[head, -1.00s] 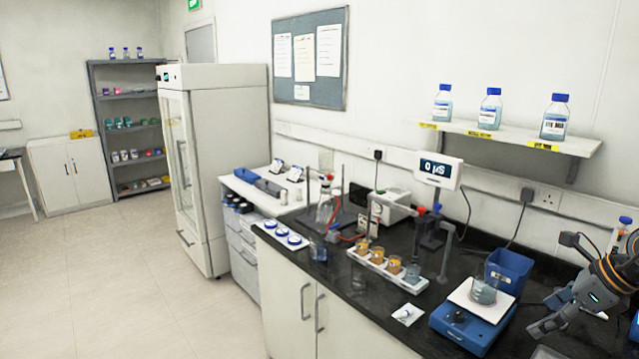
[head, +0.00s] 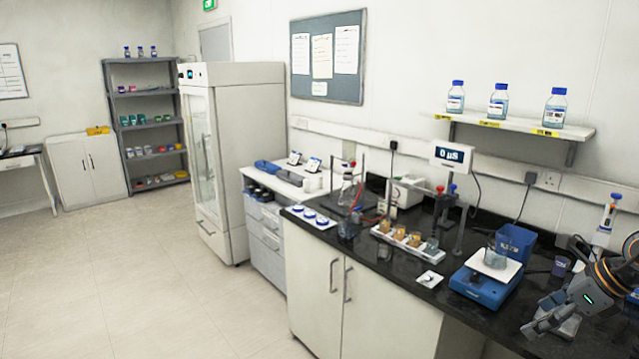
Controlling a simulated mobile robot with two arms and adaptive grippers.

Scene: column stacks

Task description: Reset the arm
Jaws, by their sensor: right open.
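My right gripper (head: 541,321) is at the lower right of the head view, over the right end of the black bench (head: 425,284). It is open, and I see nothing between its fingers. Its arm comes in from the right edge. It is to the right of the blue balance (head: 478,289), apart from it. A glass beaker (head: 495,257) stands on the balance's white plate. My left gripper is not in view.
A blue bin (head: 516,242) stands behind the balance. A white rack with several small beakers (head: 399,234) is to its left. A pipette on a stand (head: 607,219) is close behind my right arm. The floor (head: 190,310) at the left is clear.

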